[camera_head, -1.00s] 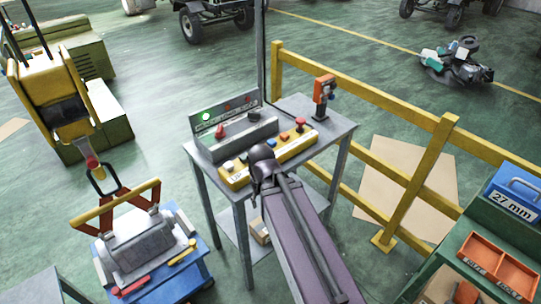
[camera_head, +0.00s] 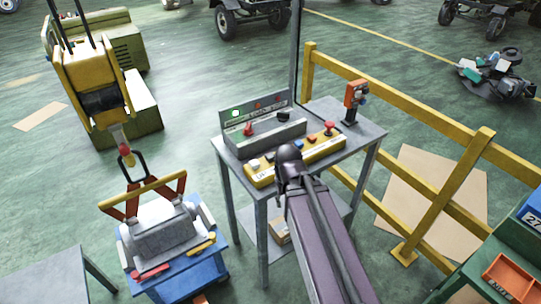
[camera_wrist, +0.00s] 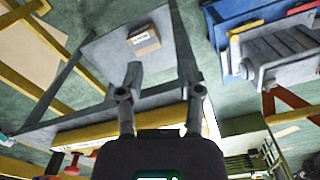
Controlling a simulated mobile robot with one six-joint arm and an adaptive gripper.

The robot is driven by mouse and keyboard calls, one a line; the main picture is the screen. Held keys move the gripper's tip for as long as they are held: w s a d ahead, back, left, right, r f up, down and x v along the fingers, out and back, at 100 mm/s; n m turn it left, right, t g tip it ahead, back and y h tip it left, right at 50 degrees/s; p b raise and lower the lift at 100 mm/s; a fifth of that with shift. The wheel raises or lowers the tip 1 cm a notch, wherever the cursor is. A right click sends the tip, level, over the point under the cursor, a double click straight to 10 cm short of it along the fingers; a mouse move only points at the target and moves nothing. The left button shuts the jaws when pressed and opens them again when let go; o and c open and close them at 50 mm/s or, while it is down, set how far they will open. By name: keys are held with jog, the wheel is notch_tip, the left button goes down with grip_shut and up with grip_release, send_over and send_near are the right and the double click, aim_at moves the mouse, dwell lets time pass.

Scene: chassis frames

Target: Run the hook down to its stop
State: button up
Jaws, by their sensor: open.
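The hook (camera_head: 133,167), a dark loop under a red and yellow fitting (camera_head: 125,150), hangs from the yellow hoist block (camera_head: 88,85). In the head view its lower end overlaps the yellow bar (camera_head: 150,193) with red legs on the grey machine casing (camera_head: 160,230); I cannot tell if they touch. The yellow control box (camera_head: 315,151), with several buttons, lies along the table's front edge. My gripper is over this edge in the head view (camera_head: 288,172), its fingertips mostly hidden. The wrist view shows my gripper (camera_wrist: 160,92) open and empty, the yellow box partly hidden behind it.
A grey console (camera_head: 264,136) with a lit green lamp stands behind the yellow box. An orange device (camera_head: 354,100) stands at the table's right corner. A yellow railing (camera_head: 400,105) runs along the right. The casing sits on a blue cart (camera_head: 205,268). A cardboard box (camera_wrist: 144,41) lies on the lower shelf.

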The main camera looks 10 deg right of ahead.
jog(key=shift+w+r, duration=0.1)
jog(key=c, duration=0.3)
jog(key=shift+w+r, duration=0.1)
jog(key=shift+w, duration=0.05)
grip_shut()
jog(key=w+r+n+p, duration=0.7)
jog(key=w+n, duration=0.4)
jog(key=w+r+n+p, duration=0.7)
jog(key=w+n, duration=0.4)
jog(key=w, duration=0.1)
jog(key=shift+w, duration=0.2)
